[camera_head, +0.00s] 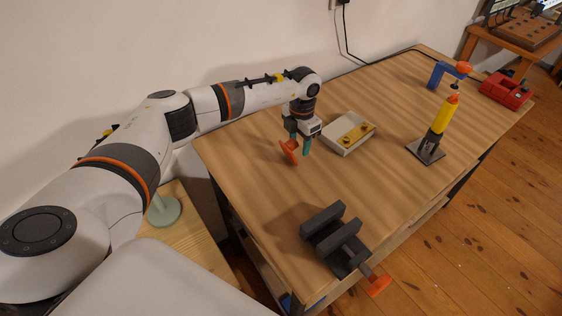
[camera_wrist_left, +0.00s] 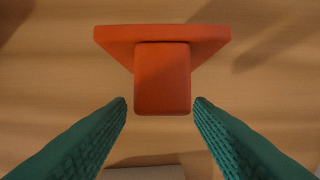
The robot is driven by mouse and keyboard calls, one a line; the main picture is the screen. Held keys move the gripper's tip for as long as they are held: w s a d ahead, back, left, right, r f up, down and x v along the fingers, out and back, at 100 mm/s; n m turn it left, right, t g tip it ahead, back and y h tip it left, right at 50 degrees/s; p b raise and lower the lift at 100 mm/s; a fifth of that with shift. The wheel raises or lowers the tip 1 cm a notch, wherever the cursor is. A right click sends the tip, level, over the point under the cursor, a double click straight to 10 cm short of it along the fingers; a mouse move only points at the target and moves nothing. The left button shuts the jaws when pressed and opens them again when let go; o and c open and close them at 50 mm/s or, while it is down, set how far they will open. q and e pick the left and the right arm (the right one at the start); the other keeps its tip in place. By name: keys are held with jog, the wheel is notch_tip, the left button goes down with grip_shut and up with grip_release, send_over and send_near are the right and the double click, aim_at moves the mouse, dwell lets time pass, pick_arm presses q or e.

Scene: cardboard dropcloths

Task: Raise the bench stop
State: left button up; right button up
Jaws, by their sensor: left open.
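The bench stop (camera_head: 288,151) is an orange-red piece with a flared head, at the left part of the wooden bench top. In the left wrist view the stop (camera_wrist_left: 162,70) shows as a wide bar with a narrower block below it. My left gripper (camera_head: 300,149) points down at the stop, with teal fingers open. In the left wrist view the fingertips (camera_wrist_left: 160,103) lie on either side of the block's lower end, with a thin gap on each side. I cannot tell how far the stop stands above the wood. My right gripper is not in view.
A pale box with yellow knobs (camera_head: 349,132) stands close right of my left gripper. A dark vise (camera_head: 335,236) with an orange handle is at the front edge. A yellow tool in a stand (camera_head: 441,122), a blue clamp (camera_head: 440,75) and a red case (camera_head: 507,92) stand farther right.

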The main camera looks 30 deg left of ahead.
pick_arm(q)
jog(key=shift+a+r, duration=0.1)
notch_tip(320, 180, up, 7)
jog(key=p, duration=0.4)
jog(key=shift+p, duration=0.4)
dwell(0.4)
